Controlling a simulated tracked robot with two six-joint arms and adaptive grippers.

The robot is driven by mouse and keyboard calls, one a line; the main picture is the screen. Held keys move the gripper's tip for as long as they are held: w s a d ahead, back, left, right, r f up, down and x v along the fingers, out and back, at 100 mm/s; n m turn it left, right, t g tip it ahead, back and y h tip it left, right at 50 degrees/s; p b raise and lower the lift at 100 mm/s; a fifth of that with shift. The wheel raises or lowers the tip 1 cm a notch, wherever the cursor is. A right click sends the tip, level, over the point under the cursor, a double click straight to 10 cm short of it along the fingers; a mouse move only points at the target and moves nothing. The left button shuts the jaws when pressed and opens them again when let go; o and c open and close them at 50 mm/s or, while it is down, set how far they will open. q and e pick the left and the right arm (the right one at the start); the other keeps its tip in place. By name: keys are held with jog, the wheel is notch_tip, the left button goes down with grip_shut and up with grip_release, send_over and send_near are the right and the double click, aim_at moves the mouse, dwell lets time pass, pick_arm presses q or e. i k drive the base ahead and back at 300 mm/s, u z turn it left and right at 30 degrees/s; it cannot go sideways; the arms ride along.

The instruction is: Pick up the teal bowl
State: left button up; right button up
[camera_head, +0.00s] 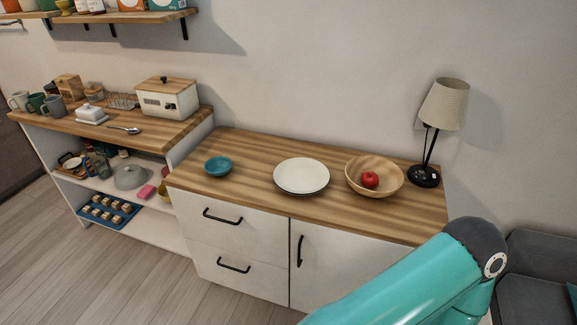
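The small teal bowl (218,166) stands upright on the wooden top of a low white cabinet (250,184), near its left end. It looks empty, and nothing touches it. A teal arm link of mine fills the lower right corner of the picture. Neither of my grippers is in view.
White plates (302,176) stand right of the bowl, then a wooden bowl (399,180) holding a red apple (370,180). A lamp (443,104) stands at the right end. An open shelf unit (160,137) with a bread box (167,101) stands left. The floor (110,272) in front is clear.

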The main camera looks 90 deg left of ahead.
aim_at(219, 166)
jog(key=u, duration=0.3)
jog(key=i, duration=0.3)
jog(key=u, duration=2.5)
jog(key=i, duration=0.2)
jog(key=u, duration=1.1)
jog(key=k, duration=0.45)
jog(key=u, duration=0.5)
jog(key=i, duration=1.55)
jog(key=z, duration=0.55)
